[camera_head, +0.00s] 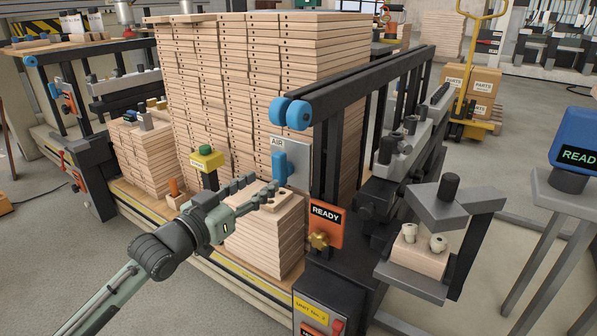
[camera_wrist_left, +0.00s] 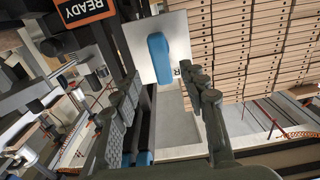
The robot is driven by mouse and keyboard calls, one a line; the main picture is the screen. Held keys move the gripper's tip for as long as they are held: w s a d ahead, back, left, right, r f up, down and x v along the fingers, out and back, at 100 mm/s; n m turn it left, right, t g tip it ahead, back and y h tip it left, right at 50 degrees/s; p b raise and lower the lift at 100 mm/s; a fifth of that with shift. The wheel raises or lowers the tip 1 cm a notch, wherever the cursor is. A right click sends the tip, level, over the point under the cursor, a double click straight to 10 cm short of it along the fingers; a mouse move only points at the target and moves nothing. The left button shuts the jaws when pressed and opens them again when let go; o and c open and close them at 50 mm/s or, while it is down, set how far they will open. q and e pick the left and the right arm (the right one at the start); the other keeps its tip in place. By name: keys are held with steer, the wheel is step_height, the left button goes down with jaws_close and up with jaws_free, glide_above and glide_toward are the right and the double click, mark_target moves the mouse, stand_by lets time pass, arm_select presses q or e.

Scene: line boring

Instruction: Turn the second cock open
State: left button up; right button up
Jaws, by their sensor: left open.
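A blue cock handle (camera_head: 279,165) stands upright on a light grey plate (camera_head: 299,160) marked AIR, on the front of the near machine. It also shows in the left wrist view as a blue handle (camera_wrist_left: 159,58) on a pale plate (camera_wrist_left: 136,40). My left gripper (camera_head: 262,184) is open and empty, its fingers pointing toward the handle. In the left wrist view the gripper (camera_wrist_left: 167,82) has its fingers apart, with the handle beyond the tips, between them and apparently not touched. Which cock is the second one is not clear. My right gripper is not in view.
An orange READY sign (camera_head: 326,216) with a brass knob (camera_head: 319,241) is right of the handle. A short board stack (camera_head: 268,240) lies below my left gripper, and a tall stack (camera_head: 230,85) rises behind.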

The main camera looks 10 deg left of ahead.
mark_target(276, 171)
arm_select(q)
steer(key=shift+w+d+r, duration=0.1)
steer(key=shift+w+r, duration=0.1)
steer(key=shift+w, duration=0.2)
steer(key=x, duration=0.6)
steer(key=shift+w+d+f, duration=0.1)
steer(key=shift+w, duration=0.3)
steer(key=shift+c, duration=0.2)
jaws_close()
